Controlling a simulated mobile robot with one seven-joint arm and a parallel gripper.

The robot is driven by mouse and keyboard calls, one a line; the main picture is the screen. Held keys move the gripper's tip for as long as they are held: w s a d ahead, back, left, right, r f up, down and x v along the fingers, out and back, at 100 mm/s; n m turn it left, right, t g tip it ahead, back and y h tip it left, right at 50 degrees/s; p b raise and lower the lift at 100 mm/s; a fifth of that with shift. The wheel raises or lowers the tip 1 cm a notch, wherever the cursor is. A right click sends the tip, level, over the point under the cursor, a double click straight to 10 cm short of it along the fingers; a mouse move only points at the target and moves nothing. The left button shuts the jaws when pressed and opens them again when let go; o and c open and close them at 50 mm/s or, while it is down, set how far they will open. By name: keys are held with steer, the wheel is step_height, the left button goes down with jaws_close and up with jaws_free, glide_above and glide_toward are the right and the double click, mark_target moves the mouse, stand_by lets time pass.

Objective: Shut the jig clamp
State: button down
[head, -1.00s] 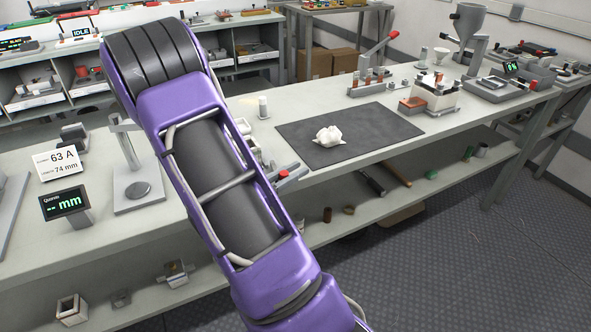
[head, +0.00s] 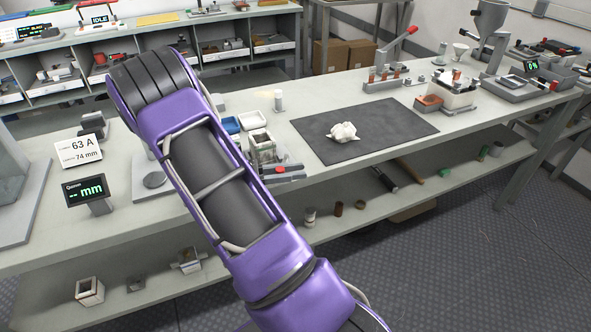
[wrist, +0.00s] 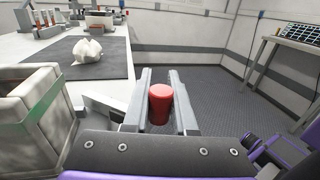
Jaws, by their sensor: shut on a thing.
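My gripper (wrist: 162,103) is shut on a red handle (wrist: 160,104), whose rounded end stands between the two grey fingers in the wrist view. A grey metal piece (wrist: 102,106), which looks like part of the jig clamp, lies just left of the fingers. In the head view a red end (head: 289,168) shows at the bench's front edge, beside my purple arm. How far the clamp is closed I cannot tell.
A pale box-like holder (wrist: 28,110) stands close left of my gripper. A dark mat (head: 400,128) with a crumpled white cloth (head: 343,132) lies to the right on the bench. A red-handled lever device (head: 388,72) stands behind it. Open floor (head: 480,230) lies in front.

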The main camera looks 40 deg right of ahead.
stand_by(0.3)
steer(key=c, duration=0.7)
jaws_free()
steer(key=v, duration=1.2)
